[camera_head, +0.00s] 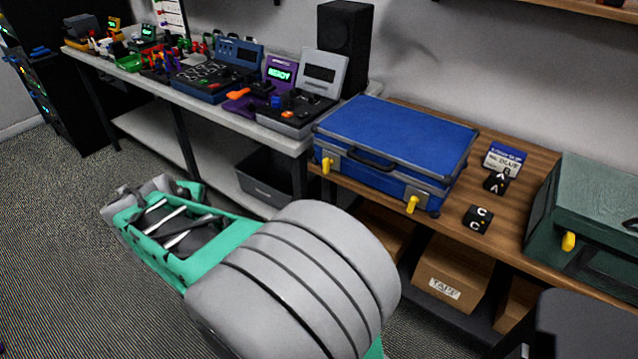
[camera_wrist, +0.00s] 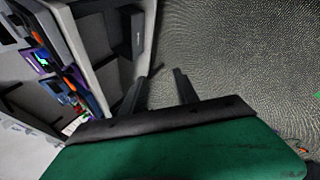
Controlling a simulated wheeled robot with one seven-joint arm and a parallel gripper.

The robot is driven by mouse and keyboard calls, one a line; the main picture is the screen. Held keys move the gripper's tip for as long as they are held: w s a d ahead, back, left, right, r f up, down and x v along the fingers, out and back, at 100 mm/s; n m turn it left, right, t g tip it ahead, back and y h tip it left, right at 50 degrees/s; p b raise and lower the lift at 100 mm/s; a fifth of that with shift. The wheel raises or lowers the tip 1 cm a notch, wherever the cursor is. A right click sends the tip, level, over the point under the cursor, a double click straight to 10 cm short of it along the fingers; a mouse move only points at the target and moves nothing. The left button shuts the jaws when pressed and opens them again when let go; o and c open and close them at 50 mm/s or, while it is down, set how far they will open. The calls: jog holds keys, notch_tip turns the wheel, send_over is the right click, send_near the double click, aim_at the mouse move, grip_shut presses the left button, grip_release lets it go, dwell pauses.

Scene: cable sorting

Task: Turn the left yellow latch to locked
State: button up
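A blue case (camera_head: 395,135) lies closed on the wooden bench, with a dark handle on its front. Its left yellow latch (camera_head: 327,165) sits on a metal plate at the front left and looks roughly vertical. Its right yellow latch (camera_head: 412,204) is near the front right corner and also points down. My gripper (camera_wrist: 162,80) is open and empty in the wrist view, its two dark fingers apart above the carpet. In the head view my arm reaches out to the left, well away from the case; the fingertips are not clear there. The wrist view does not show the latches.
A green case (camera_head: 590,215) with a yellow latch stands at the right. Black lettered blocks (camera_head: 477,219) and a small sign (camera_head: 504,158) lie between the cases. A grey bench (camera_head: 285,138) with several devices extends left. A cardboard box (camera_head: 452,275) sits below. Carpet (camera_head: 60,260) is clear.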

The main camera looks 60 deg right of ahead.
jog(key=s+d+f+n+g+h+b, duration=0.1)
jog(key=d+f+h+b, duration=0.15)
jog(key=d, duration=0.25)
jog(key=s+d+f+n+h+b, duration=0.1)
jog(key=d+f, duration=0.2)
jog(key=d, duration=0.2)
jog(key=n+g+h+b, duration=0.6)
jog(key=n+h+b, duration=0.15)
jog(key=n, duration=0.25)
send_near(324, 166)
jog(key=d, duration=0.4)
jog(key=s+d, duration=0.1)
jog(key=d, duration=0.3)
jog(key=shift+s+d+f, duration=0.2)
jog(key=shift+d+f, duration=0.1)
jog(key=shift+f, duration=0.05)
jog(key=shift+d, duration=0.4)
grip_shut()
